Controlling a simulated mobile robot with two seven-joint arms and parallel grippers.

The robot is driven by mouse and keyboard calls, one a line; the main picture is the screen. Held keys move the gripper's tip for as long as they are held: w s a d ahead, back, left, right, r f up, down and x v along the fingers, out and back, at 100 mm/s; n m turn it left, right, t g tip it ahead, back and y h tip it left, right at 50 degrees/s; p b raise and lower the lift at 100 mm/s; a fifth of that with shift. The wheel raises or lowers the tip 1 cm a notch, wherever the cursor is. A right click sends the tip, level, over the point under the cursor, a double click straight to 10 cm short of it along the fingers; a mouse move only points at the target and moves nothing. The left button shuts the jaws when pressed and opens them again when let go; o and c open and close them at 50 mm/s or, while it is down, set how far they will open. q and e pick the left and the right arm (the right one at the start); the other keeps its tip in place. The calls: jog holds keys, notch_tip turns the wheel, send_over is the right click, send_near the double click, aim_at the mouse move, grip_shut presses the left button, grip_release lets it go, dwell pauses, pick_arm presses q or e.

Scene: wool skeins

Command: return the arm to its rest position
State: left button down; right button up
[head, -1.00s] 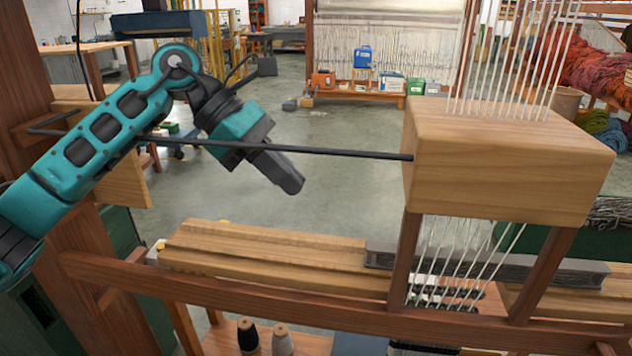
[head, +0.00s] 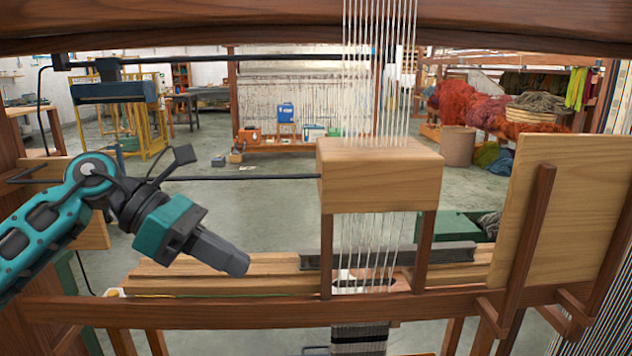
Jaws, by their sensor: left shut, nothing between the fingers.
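My left gripper (head: 236,263) is in the head view at the lower left, on a teal and dark grey arm that comes in from the left edge. Its fingers are shut and empty, pointing down and to the right. In the picture it lies in front of the wooden loom bench (head: 280,280), below the thin dark rod (head: 250,178). I cannot tell how far apart they are in depth. My right gripper is not in view.
A wooden loom block (head: 380,178) with white cords stands right of the gripper. A wooden panel (head: 555,225) is at the right. A front rail (head: 200,309) crosses below. Red wool skeins (head: 475,107) lie far back right. Open floor lies behind.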

pick_arm(q)
jog(key=d+n+t+h+p, duration=0.2)
jog(key=d+n+t+h, duration=0.1)
jog(key=d+n+h, duration=0.55)
jog(key=a+f+n+t+y+p, duration=0.1)
jog(key=a+f+n+t+y, duration=0.55)
jog(key=n, duration=0.85)
jog(key=a+f+n+t+y+p, duration=0.3)
jog(key=f+n+t, duration=0.5)
jog(key=n, duration=0.7)
jog(key=s+a+f+n+g+y, duration=0.2)
jog(key=s+f+n+g+y, duration=0.1)
jog(key=s+f, duration=0.4)
jog(key=s+a+f+n+g+y, duration=0.3)
jog(key=s+f+n+y, duration=0.2)
jog(key=s+f+n, duration=0.3)
notch_tip(320, 180, down, 2)
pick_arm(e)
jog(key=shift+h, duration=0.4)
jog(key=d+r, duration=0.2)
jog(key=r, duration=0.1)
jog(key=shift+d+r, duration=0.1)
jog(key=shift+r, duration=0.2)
